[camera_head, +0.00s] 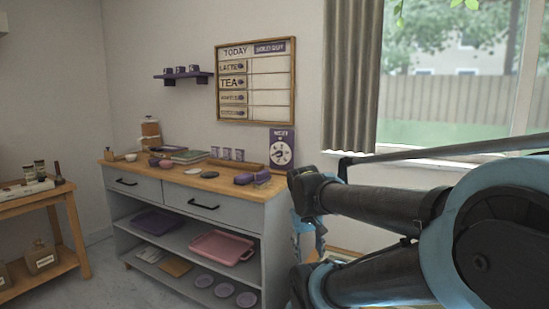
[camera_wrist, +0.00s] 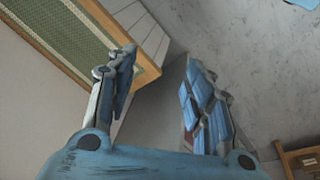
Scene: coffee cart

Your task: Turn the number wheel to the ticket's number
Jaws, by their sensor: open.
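The number wheel (camera_head: 281,150) is a white round dial on a purple board with a word along its top, at the right back of the counter against the wall. Its numbers are too small to read. Several small upright cards (camera_head: 227,154) stand on the counter left of it; I cannot tell whether one is the ticket. My gripper (camera_wrist: 160,90) is open and empty in the wrist view, with the floor and a cabinet side beyond it. In the head view my arm fills the lower right, in front of the window and apart from the wheel.
The grey cabinet with a wooden counter (camera_head: 205,184) holds books, a tray and purple items. A pink tray (camera_head: 221,247) lies on its shelf. A menu board (camera_head: 255,80) hangs above. A wooden side table (camera_head: 30,195) stands left. Floor shows between them.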

